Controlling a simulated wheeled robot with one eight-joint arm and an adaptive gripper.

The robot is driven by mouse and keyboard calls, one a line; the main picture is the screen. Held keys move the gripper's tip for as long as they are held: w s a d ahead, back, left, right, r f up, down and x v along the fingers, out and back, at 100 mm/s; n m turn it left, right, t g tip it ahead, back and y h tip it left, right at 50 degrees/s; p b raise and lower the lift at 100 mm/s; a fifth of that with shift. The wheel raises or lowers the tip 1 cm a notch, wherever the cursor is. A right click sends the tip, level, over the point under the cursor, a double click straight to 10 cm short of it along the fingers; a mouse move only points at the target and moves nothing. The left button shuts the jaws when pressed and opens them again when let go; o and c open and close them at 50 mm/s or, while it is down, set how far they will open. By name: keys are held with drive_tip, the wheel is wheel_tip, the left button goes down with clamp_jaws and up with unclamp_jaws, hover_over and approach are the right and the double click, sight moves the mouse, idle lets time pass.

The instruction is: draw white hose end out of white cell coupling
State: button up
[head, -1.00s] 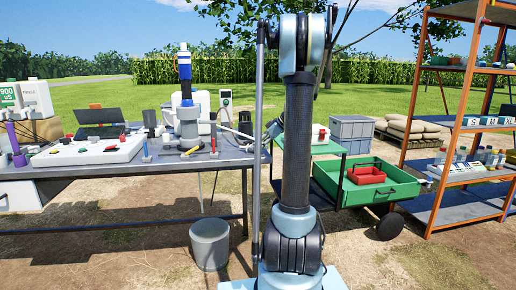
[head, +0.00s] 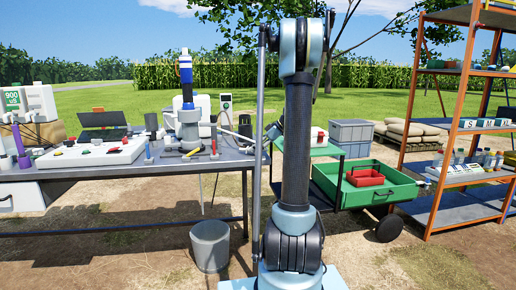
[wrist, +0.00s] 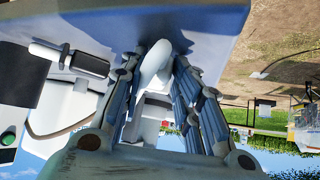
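In the wrist view, a white rounded piece (wrist: 154,62), which looks like the white hose end, lies between the fingertips of my gripper (wrist: 155,66). My fingers stand apart on either side of it. I cannot tell whether they touch it. A white fitting with a dark grey body (wrist: 80,62) is left of my fingers; I cannot tell whether it is the white cell coupling. In the head view, my arm's upright link hides most of my gripper, and I cannot make out the hose end or the coupling.
The blue-grey table (head: 130,171) holds a case with a black lid, a blue-topped device (head: 186,100) and small tools. A grey bucket (head: 210,246) stands under its right end. A green cart (head: 395,186) and an orange shelf (head: 425,130) stand to the right.

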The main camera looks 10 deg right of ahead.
sight(263, 154)
drive_tip(key=o, duration=0.3)
drive_tip(key=shift+s+f, duration=0.3)
drive_tip(key=shift+w+d+f, duration=0.15)
drive_tip(key=shift+w+f, duration=0.1)
drive_tip(key=shift+w, duration=0.1)
drive_tip(key=shift+d, duration=0.1)
drive_tip(key=shift+d+r, duration=0.3)
drive_tip(key=shift+d, duration=0.15)
drive_tip(key=shift+w+d+r, duration=0.15)
drive_tip(key=shift+d, duration=0.25)
drive_tip(key=shift+w+d+r, duration=0.15)
drive_tip(key=shift+d, duration=0.25)
drive_tip(key=v, duration=0.3)
drive_tip(key=a+v, duration=0.1)
drive_tip(key=v, duration=0.2)
drive_tip(key=s+r+v, duration=0.1)
drive_tip(key=v, duration=0.2)
drive_tip(key=shift+s+a+r, duration=0.15)
drive_tip(key=shift+r, duration=0.05)
drive_tip(key=shift+a, duration=0.1)
